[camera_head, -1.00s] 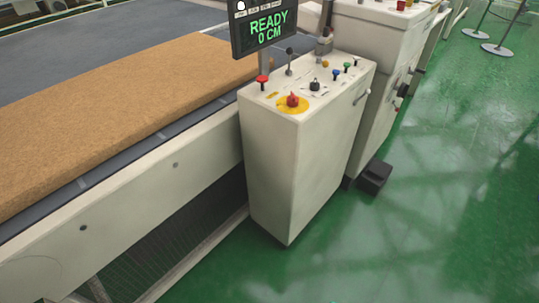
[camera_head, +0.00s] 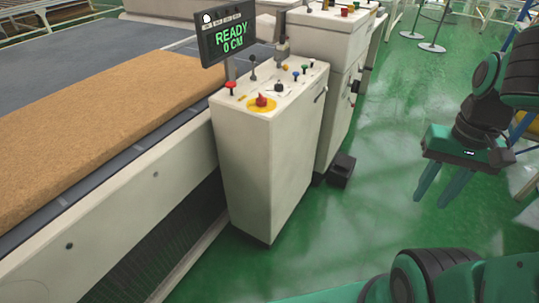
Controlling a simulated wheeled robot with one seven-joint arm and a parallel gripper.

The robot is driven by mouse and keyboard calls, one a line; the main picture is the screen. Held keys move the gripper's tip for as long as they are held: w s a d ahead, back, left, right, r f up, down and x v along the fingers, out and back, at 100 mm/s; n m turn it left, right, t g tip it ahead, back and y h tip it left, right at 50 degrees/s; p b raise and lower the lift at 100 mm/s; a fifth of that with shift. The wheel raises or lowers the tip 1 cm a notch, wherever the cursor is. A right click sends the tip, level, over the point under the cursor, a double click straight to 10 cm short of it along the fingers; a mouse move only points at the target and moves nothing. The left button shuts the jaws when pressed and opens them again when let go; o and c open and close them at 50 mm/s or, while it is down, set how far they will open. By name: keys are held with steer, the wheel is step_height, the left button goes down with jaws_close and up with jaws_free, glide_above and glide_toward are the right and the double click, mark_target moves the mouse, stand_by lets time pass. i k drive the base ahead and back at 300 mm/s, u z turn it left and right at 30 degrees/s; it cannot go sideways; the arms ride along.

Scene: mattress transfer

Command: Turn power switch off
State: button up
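A white control cabinet (camera_head: 245,175) stands beside the conveyor. Its sloped top carries a black rotary knob (camera_head: 279,88), a red emergency button (camera_head: 261,100) on a yellow disc, a red push button (camera_head: 231,87), a black lever (camera_head: 253,68) and small coloured buttons. Which control is the power switch cannot be read; the labels are too small. My gripper (camera_head: 430,202) hangs in the air at the right, well apart from the cabinet. Its two green fingers point down, spread apart and empty.
A brown mattress slab (camera_head: 100,125) lies on the grey conveyor at the left. A second white cabinet (camera_head: 330,45) stands behind the first, with a dark box (camera_head: 341,168) on the floor nearby. Green floor (camera_head: 370,220) between the cabinet and my gripper is clear.

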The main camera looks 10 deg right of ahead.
mark_target(261, 101)
steer(key=k, duration=1.25)
steer(key=z, duration=0.3)
steer(key=i, duration=1.65)
steer(key=u, duration=0.7)
